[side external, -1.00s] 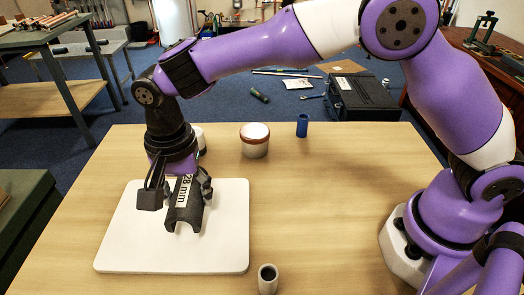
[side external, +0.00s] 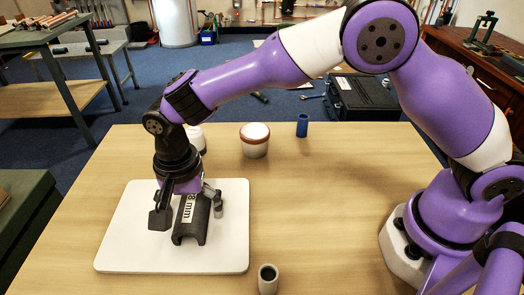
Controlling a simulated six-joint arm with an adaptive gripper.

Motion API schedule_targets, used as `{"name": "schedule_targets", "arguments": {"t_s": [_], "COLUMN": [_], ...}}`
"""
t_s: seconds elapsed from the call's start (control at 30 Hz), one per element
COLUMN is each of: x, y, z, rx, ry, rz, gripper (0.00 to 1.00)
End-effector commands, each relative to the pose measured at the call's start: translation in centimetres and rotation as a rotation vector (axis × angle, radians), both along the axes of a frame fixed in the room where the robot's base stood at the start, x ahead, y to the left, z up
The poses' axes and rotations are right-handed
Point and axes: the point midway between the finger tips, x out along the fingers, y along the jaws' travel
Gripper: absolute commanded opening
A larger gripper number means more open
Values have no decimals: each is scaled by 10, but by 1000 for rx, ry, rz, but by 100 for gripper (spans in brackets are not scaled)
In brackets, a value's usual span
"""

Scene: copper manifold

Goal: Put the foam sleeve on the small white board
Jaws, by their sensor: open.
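The foam sleeve (side external: 190,228) is a dark grey half-round piece with a white label reading "28 mm", its left part covered by a finger. It rests on the small white board (side external: 125,245), near the board's middle, with its open side down. My gripper (side external: 188,214) is open above and around the sleeve. One finger is on the sleeve's left and the other on its right. I cannot tell whether either finger touches it.
A white jar with a brown band (side external: 255,140) and a blue cylinder (side external: 302,125) stand toward the back of the table (side external: 325,200). A white container (side external: 197,138) is partly behind my arm. A small grey-white tube (side external: 268,279) stands at the front edge. The table's middle right is clear.

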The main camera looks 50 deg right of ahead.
Motion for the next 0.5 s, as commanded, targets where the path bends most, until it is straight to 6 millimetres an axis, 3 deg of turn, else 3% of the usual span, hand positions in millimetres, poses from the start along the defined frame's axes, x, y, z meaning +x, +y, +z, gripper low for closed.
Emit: {"name": "schedule_targets", "arguments": {"t_s": [0.27,0.5], "x": [1,1], "y": [1,1], "z": [11,63], "rx": [1,3], "ry": [-3,-4], "rz": [0,0], "gripper": [94,94]}}
